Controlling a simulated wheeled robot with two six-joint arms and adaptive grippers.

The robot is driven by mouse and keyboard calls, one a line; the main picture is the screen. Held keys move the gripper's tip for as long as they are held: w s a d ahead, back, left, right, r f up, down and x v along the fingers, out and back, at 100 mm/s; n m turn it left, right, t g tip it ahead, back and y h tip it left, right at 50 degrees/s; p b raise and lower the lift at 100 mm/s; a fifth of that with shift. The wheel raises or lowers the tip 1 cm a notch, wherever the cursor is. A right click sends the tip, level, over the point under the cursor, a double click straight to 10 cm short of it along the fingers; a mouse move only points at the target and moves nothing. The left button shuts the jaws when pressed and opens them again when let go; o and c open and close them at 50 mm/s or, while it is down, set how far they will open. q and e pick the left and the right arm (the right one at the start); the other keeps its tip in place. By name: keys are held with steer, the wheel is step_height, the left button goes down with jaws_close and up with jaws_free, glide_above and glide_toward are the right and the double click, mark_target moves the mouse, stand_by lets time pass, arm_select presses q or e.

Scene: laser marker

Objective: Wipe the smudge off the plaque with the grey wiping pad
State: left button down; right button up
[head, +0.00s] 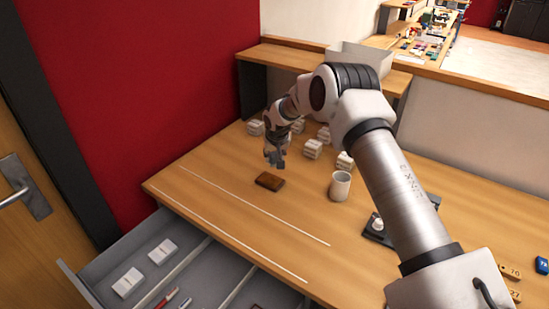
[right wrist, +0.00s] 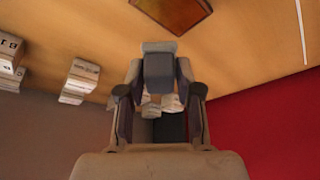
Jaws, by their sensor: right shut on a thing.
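The plaque (head: 269,181) is a small brown wooden block lying flat on the table, just in front of my right gripper in the head view. Part of it shows at the top of the right wrist view (right wrist: 172,10). I cannot make out a distinct smudge on it. My right gripper (head: 275,158) is above the table, behind the plaque. In the right wrist view its fingers (right wrist: 158,88) are shut on the grey wiping pad (right wrist: 158,68). The pad appears apart from the plaque. My left gripper is not in view.
Several white labelled blocks (head: 312,149) stand behind and right of the plaque. An open grey drawer (head: 150,262) is at front left. Table around the plaque's front is clear, with white lines.

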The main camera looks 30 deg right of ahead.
steer(key=shift+f, duration=0.1)
step_height(320, 180, up, 2)
steer(key=shift+r+p, duration=0.15)
steer(key=shift+p, duration=0.75)
steer(key=shift+r, duration=0.4)
steer(key=shift+s, duration=0.1)
steer(key=shift+f, duration=0.1)
steer(key=shift+m, duration=0.3)
